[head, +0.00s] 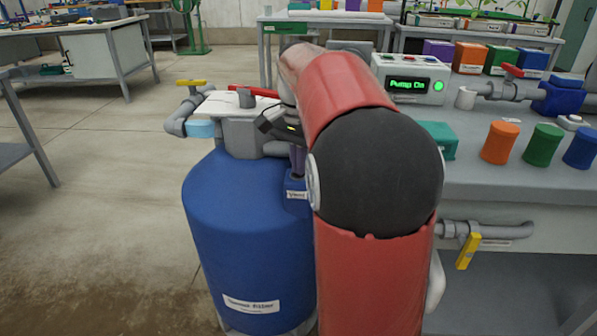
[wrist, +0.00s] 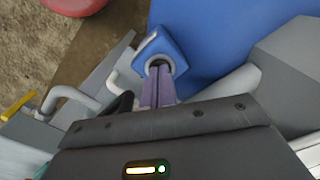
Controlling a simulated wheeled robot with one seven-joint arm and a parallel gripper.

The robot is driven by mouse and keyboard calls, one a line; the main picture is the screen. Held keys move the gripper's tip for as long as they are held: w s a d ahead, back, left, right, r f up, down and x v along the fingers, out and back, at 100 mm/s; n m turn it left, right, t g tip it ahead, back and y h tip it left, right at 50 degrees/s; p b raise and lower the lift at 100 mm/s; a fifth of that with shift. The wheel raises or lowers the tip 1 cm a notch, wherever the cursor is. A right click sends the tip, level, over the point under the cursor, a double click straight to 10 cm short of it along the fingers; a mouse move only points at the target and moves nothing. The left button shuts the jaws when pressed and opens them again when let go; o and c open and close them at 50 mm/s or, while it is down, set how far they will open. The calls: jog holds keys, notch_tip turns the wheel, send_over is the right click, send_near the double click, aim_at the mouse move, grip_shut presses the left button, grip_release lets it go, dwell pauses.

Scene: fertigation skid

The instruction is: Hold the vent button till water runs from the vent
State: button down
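The blue filter tank (head: 245,235) stands left of the bench. A small blue block (head: 297,186) with a white label, too small to read, sits at its upper right side. In the wrist view this block (wrist: 152,40) has a pale round ring with a dark centre, apparently the vent button (wrist: 159,66). My gripper (wrist: 159,72) has its two purple fingers together, with the tips at the ring; they hide much of it. I cannot tell whether the button is pressed in. In the head view my gripper (head: 297,170) points down at the block. No running water is visible.
A controller (head: 410,75) on the bench reads "Pump On" beside a green light. A pipe with a yellow handle (head: 191,82) and a red handle (head: 252,91) are at the tank top. A yellow-handled valve (head: 468,250) juts from the bench front.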

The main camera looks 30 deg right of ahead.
notch_tip(320, 180, up, 5)
jog(key=p, duration=0.5)
jog(key=shift+r+p, duration=0.3)
jog(key=shift+r, duration=0.7)
jog(key=s+a+f+n+t, duration=0.2)
jog(key=s+a+n, duration=0.4)
jog(key=s, duration=0.4)
jog(key=s+a+f+n+t, duration=0.3)
jog(key=s+a+f+n, duration=0.2)
jog(key=s, duration=0.5)
jog(key=a+n, duration=0.1)
jog(key=a, duration=0.1)
jog(key=shift+a+f+n+t, duration=0.3)
jog(key=shift+a+n, duration=0.05)
jog(key=shift+n, duration=0.05)
